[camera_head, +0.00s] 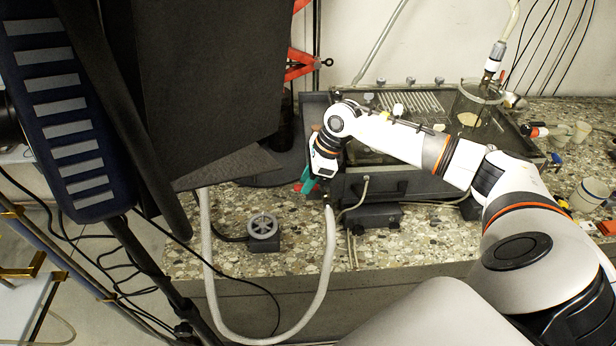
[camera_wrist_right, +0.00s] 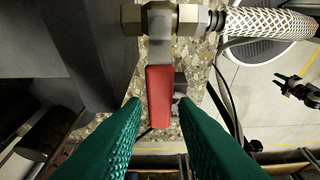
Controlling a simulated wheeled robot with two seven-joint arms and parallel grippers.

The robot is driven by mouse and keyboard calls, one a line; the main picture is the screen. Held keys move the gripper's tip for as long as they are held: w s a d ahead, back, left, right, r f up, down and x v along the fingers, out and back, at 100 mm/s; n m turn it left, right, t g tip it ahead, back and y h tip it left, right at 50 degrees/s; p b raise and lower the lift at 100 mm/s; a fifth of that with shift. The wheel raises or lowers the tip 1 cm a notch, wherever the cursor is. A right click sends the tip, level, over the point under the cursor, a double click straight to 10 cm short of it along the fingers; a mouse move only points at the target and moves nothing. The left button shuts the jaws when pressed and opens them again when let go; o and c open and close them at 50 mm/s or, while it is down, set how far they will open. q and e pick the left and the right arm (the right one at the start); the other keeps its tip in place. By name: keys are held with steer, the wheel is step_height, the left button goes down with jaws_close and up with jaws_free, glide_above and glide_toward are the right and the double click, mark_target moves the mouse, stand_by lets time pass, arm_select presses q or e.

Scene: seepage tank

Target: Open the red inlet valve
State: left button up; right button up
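The red inlet valve handle (camera_wrist_right: 160,95) is a flat red lever on a grey metal stem. It hangs below a brass and steel fitting (camera_wrist_right: 160,20) in the right wrist view, in line with the stem. My right gripper (camera_wrist_right: 158,108) has green ribbed fingers, spread open, one on each side of the handle's lower end, with gaps visible. In the head view my right gripper (camera_head: 306,184) is at the tank's front left corner and hides the valve.
The dark tank (camera_head: 400,185) stands on a speckled stone worktop (camera_head: 300,255). A white braided hose (camera_head: 207,260) loops below the worktop edge from near my right gripper. A grey round knob (camera_head: 262,226) sits left of it. Cups (camera_head: 590,192) stand at right.

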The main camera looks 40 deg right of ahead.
jaws_close()
